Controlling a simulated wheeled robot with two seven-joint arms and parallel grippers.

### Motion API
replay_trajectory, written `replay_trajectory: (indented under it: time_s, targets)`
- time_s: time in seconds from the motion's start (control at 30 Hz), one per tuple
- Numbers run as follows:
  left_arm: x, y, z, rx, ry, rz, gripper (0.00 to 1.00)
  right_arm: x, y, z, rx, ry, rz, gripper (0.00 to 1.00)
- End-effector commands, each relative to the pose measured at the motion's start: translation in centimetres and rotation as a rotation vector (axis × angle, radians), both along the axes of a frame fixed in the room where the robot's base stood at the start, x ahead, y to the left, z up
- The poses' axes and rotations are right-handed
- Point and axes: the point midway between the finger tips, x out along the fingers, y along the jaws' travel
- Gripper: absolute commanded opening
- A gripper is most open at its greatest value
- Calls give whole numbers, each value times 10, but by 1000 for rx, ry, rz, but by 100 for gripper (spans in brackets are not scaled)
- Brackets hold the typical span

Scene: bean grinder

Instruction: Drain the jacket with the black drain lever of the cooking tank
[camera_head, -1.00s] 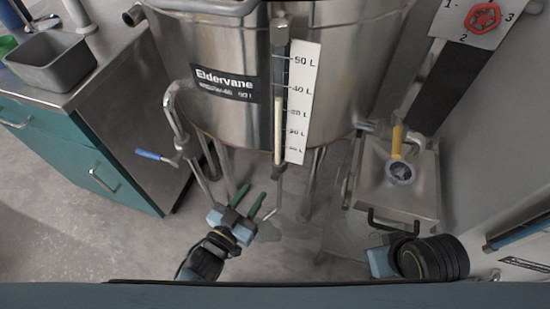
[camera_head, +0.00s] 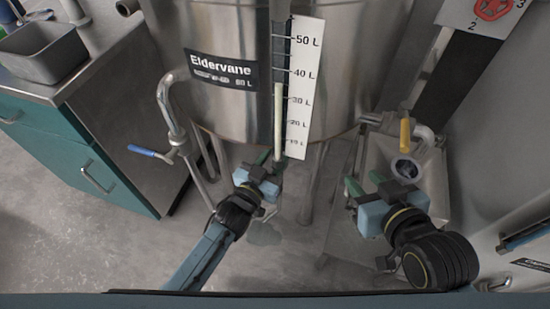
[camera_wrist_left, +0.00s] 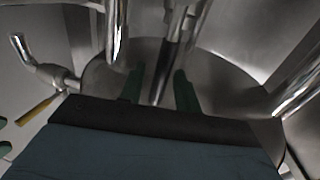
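The cooking tank (camera_head: 230,115) is a large steel vessel with an "Eldervane" plate and a litre scale. Its light gauge column tops out between 30 and 40 L. My left gripper (camera_head: 271,157) is under the tank's front, just below the scale, with its green fingers apart. In the left wrist view (camera_wrist_left: 159,85) a dark rod (camera_wrist_left: 171,57) runs down beyond and between the fingertips. I cannot tell whether it is the black drain lever or whether the fingers touch it. My right gripper (camera_head: 364,180) is open and empty, beside the steel box at the right.
A blue-handled valve (camera_head: 148,152) hangs left of the tank. A yellow-handled valve (camera_head: 405,134) is at the right, above the steel box (camera_head: 436,175); a yellow handle also shows in the left wrist view (camera_wrist_left: 38,107). Tank legs crowd the left gripper. A teal cabinet (camera_head: 90,160) stands left.

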Motion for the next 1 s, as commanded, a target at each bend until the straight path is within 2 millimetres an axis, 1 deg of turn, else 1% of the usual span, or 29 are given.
replay_trajectory:
  time_s: [0.17,0.4,0.47,0.67,1.0]
  targets:
    - [4,-2,0,0,-1,0,33,4,2,6,11,-41,4,36]
    - [4,-2,1,0,-1,0,33,4,3,7,12,-44,4,36]
    - [4,-2,0,0,-1,0,26,4,3,7,12,-43,4,36]
    - [4,-2,0,0,0,0,0,4,2,6,11,-44,3,36]
    - [4,-1,0,-5,2,2,0,4,2,6,10,-40,3,36]
